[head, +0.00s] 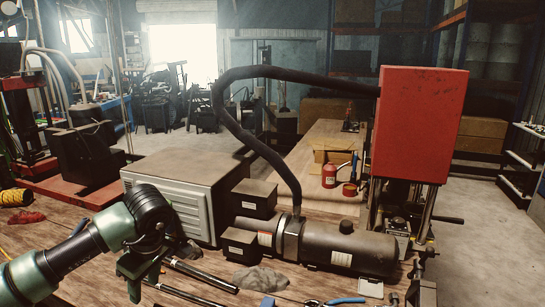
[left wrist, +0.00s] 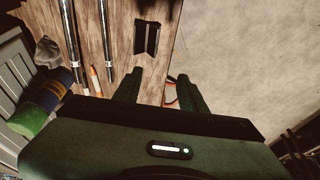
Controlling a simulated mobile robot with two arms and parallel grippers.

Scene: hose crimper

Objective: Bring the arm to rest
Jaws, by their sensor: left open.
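My left arm reaches in from the lower left of the head view, over the near left part of the wooden bench (head: 75,225). Its gripper (head: 142,276) hangs low beside the black rods (head: 205,274). In the left wrist view the two dark green fingers of the gripper (left wrist: 158,84) stand apart with nothing between them. They are near the bench edge, with bare floor to the right. The rods (left wrist: 72,35) and a dark angled bracket (left wrist: 147,38) lie on the bench there. My right gripper is in neither view.
A grey louvred metal box (head: 185,190) stands beyond the gripper. A dark cylinder unit (head: 340,250) connects by a black hose (head: 235,115) to the red-headed press (head: 420,125). A grey rag (head: 260,278) and blue-handled pliers (head: 345,301) lie on the bench.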

